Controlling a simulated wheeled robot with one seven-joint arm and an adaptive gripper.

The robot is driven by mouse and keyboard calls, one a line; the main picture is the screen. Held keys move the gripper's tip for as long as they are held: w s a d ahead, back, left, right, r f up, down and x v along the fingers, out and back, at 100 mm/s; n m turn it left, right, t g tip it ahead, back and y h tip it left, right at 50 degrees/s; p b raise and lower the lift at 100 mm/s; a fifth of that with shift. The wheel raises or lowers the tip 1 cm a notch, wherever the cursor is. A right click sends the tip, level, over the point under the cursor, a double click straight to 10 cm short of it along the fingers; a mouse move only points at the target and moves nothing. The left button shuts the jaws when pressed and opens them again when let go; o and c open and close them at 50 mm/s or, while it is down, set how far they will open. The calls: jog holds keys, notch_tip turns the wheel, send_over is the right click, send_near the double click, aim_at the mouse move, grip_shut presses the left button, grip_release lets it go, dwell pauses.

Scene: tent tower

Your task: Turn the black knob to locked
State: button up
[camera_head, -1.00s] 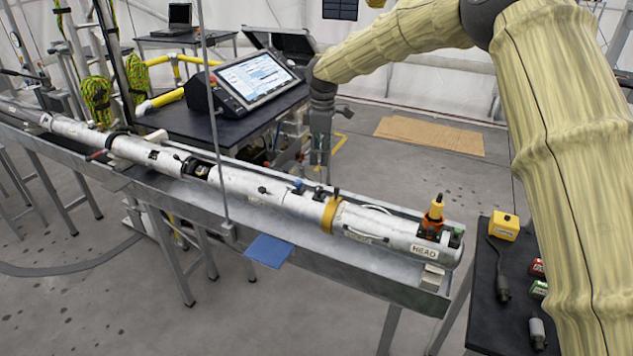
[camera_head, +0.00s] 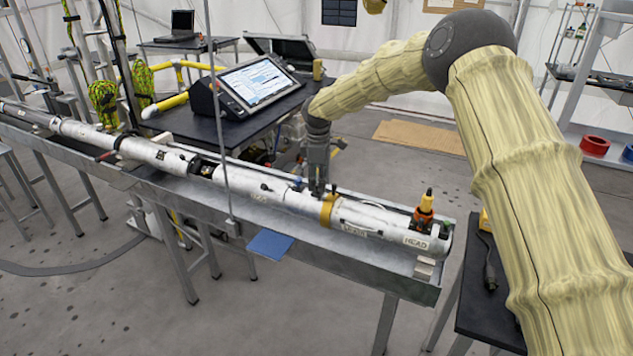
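A long silver tube lies along a metal trough, with a gold ring (camera_head: 327,211) around it and a HEAD label (camera_head: 416,242) at its right end. Small dark fittings sit on top of the tube. One black fitting (camera_head: 334,188) stands just right of my gripper, and another (camera_head: 265,187) is farther left, beyond a blue one (camera_head: 297,184). I cannot tell which is the black knob, or read any locked mark. My gripper (camera_head: 317,190) points down at the tube top just left of the gold ring. Its fingers are small and dark, and contact and opening are unclear. It may hide a fitting.
An orange-and-yellow fitting (camera_head: 425,208) stands upright on the HEAD end. A thin upright pole (camera_head: 217,120) crosses in front of the tube at the left. A monitor (camera_head: 255,80) stands on a black table behind. A blue sheet (camera_head: 270,244) hangs at the trough's front edge.

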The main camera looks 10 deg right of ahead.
jog(key=shift+s+r, duration=0.1)
jog(key=shift+s, duration=0.15)
jog(key=shift+c, duration=0.4)
jog(key=shift+w+f, duration=0.25)
jog(key=shift+f, duration=0.05)
grip_shut()
jog(key=shift+f, duration=0.2)
jog(key=m, duration=0.6)
jog(key=shift+m, duration=0.3)
jog(key=m, duration=0.4)
jog(key=shift+s+f, duration=0.1)
jog(key=shift+m, duration=2.5)
